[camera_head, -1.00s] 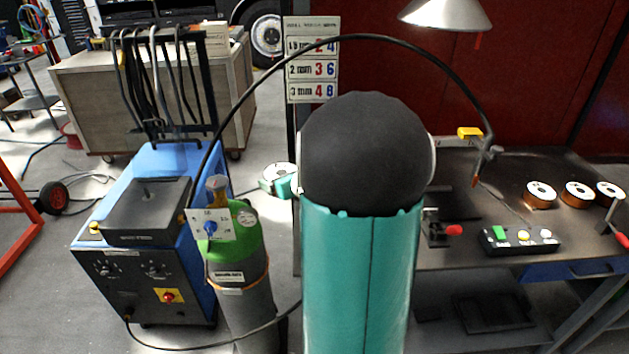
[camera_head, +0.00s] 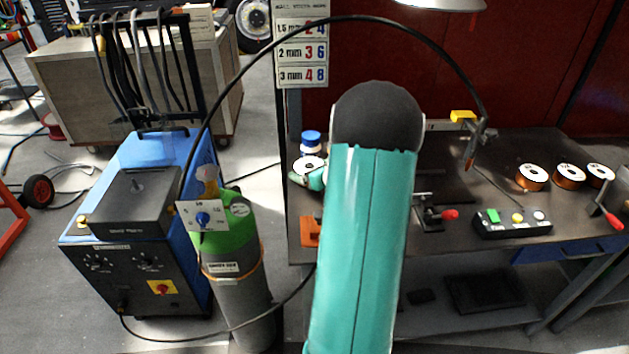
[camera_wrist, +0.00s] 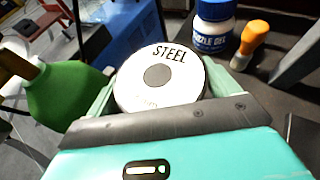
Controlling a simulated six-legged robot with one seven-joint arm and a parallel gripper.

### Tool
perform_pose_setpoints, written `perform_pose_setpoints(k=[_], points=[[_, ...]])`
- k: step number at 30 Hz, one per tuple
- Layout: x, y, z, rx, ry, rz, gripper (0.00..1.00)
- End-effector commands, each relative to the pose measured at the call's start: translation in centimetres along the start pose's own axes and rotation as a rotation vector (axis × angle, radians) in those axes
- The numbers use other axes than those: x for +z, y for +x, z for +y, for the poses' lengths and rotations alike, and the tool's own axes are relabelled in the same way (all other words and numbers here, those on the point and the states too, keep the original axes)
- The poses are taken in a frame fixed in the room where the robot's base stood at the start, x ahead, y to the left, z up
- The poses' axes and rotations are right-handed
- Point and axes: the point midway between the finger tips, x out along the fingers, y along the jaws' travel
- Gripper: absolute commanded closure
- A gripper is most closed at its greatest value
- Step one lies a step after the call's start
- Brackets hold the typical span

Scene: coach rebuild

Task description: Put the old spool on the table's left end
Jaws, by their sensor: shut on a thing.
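The old spool (camera_wrist: 183,88) is a white disc lettered STEEL, face toward the wrist camera. My gripper (camera_wrist: 160,80) is shut on it, with one pale green finger at each side. In the head view the spool (camera_head: 309,163) shows left of my teal arm, in front of the dark table's left end (camera_head: 297,205) in the picture. Whether it touches the top I cannot tell. A white jar with a blue lid (camera_head: 311,138) is just behind it; the wrist view shows the jar (camera_wrist: 214,28) labelled as gel.
A green-topped gas cylinder (camera_head: 232,225) stands left of the table, beside a blue welding machine (camera_head: 120,240). An orange-handled thing (camera_wrist: 255,36) is near the jar. Copper spools (camera_head: 567,175) and a button box (camera_head: 513,223) are on the table's right. My arm hides the table's middle.

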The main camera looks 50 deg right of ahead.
Motion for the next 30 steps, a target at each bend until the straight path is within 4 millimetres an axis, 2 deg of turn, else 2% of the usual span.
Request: perform_pose_setpoints(k=[8, 15, 26, 27, 28, 30], points=[[-1.7, 0.9, -1.7, -0.001, 0.0, -0.002, 0.54], [-4.4, 2.0, -1.7, 0.0, 0.0, -0.003, 0.54], [-4.7, 2.2, -1.7, -0.001, -0.002, -0.003, 0.54], [-4.8, 2.1, -1.7, -0.001, -0.001, -0.001, 0.07], [-4.8, 2.1, -1.7, -0.001, -0.001, -0.001, 0.01], [-4.8, 2.1, -1.7, -0.001, -0.001, -0.001, 0.0]])
